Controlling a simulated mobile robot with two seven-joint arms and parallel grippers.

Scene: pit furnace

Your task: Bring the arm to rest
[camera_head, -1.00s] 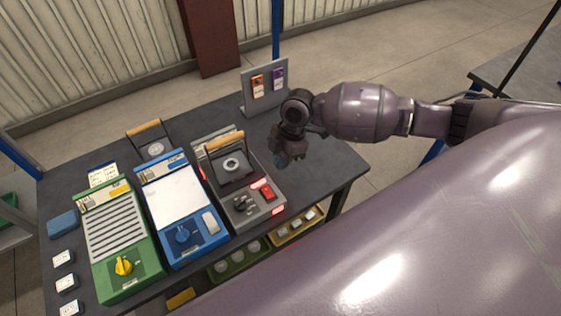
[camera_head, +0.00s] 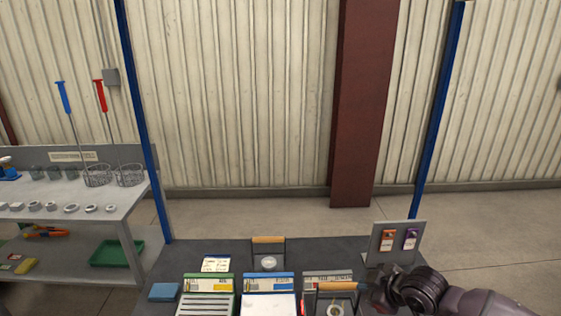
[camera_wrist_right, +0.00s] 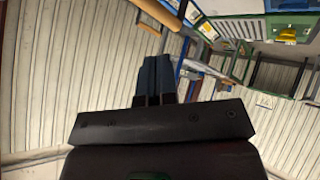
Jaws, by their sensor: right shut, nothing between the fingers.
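My right arm (camera_head: 480,303) comes in at the lower right of the head view, with its wrist over the right part of the dark table. My right gripper (camera_head: 380,297) is by the grey device with a wooden handle; its fingers are small and partly hidden there. In the right wrist view its two fingers (camera_wrist_right: 157,77) are together, with nothing between them. My left gripper and left arm are out of view.
The dark table (camera_head: 225,262) carries a green device (camera_head: 208,284), a blue device (camera_head: 269,283) and the grey device (camera_head: 327,278). A stand with two tags (camera_head: 399,240) is close to my right wrist. A grey shelf (camera_head: 75,208) with wire baskets stands at left.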

